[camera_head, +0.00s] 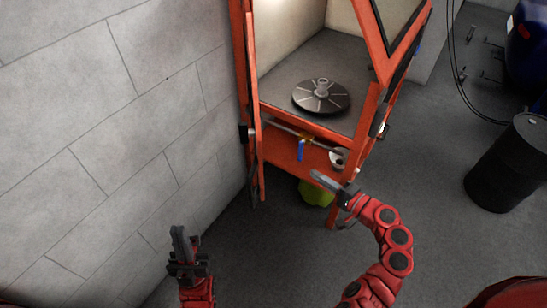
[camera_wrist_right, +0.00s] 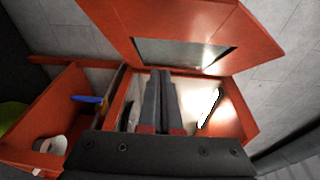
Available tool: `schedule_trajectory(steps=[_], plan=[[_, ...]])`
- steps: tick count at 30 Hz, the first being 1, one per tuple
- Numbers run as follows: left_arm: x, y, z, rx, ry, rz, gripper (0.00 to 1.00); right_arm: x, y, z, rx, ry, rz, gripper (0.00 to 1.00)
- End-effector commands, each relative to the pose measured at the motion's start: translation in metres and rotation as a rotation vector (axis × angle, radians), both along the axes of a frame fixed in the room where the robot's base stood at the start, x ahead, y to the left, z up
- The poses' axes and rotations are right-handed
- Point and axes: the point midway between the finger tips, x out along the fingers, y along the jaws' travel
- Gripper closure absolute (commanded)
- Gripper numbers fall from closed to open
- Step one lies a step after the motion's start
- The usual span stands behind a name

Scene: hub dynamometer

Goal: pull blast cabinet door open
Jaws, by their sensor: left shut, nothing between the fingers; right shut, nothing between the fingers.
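The orange blast cabinet (camera_head: 371,112) stands against the wall in the head view, its lit interior and a dark round turntable (camera_head: 321,95) showing through an opening. An orange-framed panel with a window (camera_head: 383,42) slants at its upper right; the windowed panel (camera_wrist_right: 185,35) also shows in the right wrist view. I cannot tell for certain which panel is the door. My right gripper (camera_head: 322,180) is shut and empty, in front of the cabinet's lower right part; its fingers (camera_wrist_right: 161,100) point toward the cabinet. My left gripper (camera_head: 181,243) is shut and empty, lower left, away from the cabinet.
A blue-handled valve (camera_head: 301,150) sits below the opening, with a white round part (camera_head: 338,158) beside it. A yellow-green object (camera_head: 316,193) lies under the cabinet. A black drum (camera_head: 507,165) stands right. A block wall (camera_head: 110,130) bounds the left; floor between cabinet and drum is clear.

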Motion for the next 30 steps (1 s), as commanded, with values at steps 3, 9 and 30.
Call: schedule_trajectory(steps=[3, 9, 30], plan=[[0.000, 0.000, 0.003, 0.000, 0.000, 0.000, 1.00, -0.015, 0.010, 0.024, 0.019, -0.040, 0.099, 1.00], [0.000, 0.000, 0.009, 0.000, 0.000, 0.000, 1.00, -0.016, 0.023, 0.033, 0.026, -0.055, 0.142, 1.00], [0.000, 0.000, 0.063, 0.000, 0.000, 0.000, 1.00, 0.041, 0.124, 0.033, 0.025, -0.053, 0.137, 1.00]])
